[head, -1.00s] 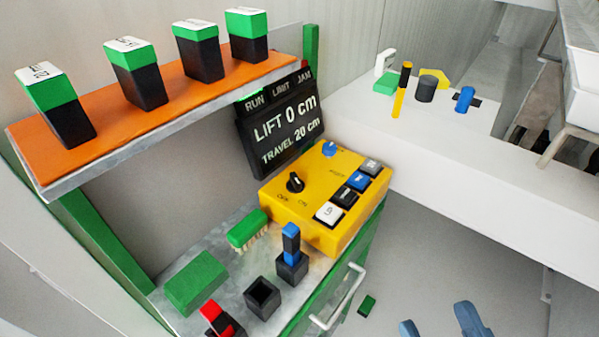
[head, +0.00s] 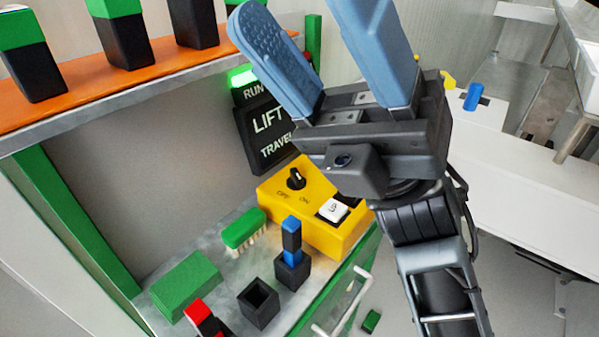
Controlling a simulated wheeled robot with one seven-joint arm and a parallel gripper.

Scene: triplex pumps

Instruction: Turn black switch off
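The black switch (head: 296,179) is a small rotary knob on the yellow control box (head: 275,205), with OFF and ON printed below it. Its exact setting is hard to read. My gripper (head: 312,12) is raised in front of the box, above and to the right of the knob in the picture. Its two blue-grey fingers point up and stand wide apart, with nothing between them. It does not appear to touch the switch. My gripper and arm hide the box's right part; the white UP button (head: 333,210) still shows.
A black display (head: 268,130) behind the box has a lit green RUN lamp (head: 242,76). An orange shelf (head: 75,118) with green-black blocks overhangs at upper left. A green brush (head: 243,228), black cups and a green block (head: 187,285) stand on the metal bench.

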